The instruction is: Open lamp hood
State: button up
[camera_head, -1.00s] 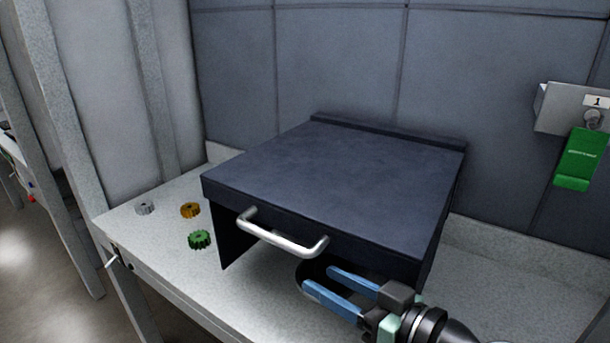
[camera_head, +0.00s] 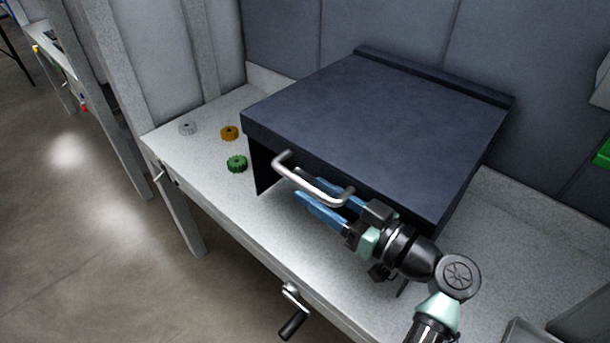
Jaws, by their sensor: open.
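The lamp hood (camera_head: 385,125) is a dark blue-grey box cover on the bench against the back wall, and its top lies level and closed. A silver bar handle (camera_head: 312,184) sticks out from its front edge. My gripper (camera_head: 312,197) has blue fingers and is open at the handle. One finger shows behind the bar and the other in front of and below it. The handle hides part of the rear finger. I cannot tell whether the fingers touch the bar.
A grey gear (camera_head: 187,128), an orange gear (camera_head: 229,132) and a green gear (camera_head: 237,163) lie on the bench (camera_head: 205,187) left of the hood. A crank handle (camera_head: 292,311) juts from the bench front. A green object (camera_head: 604,154) shows at the right edge.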

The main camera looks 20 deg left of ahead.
aim_at(305, 182)
jog(key=shift+p+x, duration=0.3)
jog(key=shift+x, duration=1.35)
grip_shut()
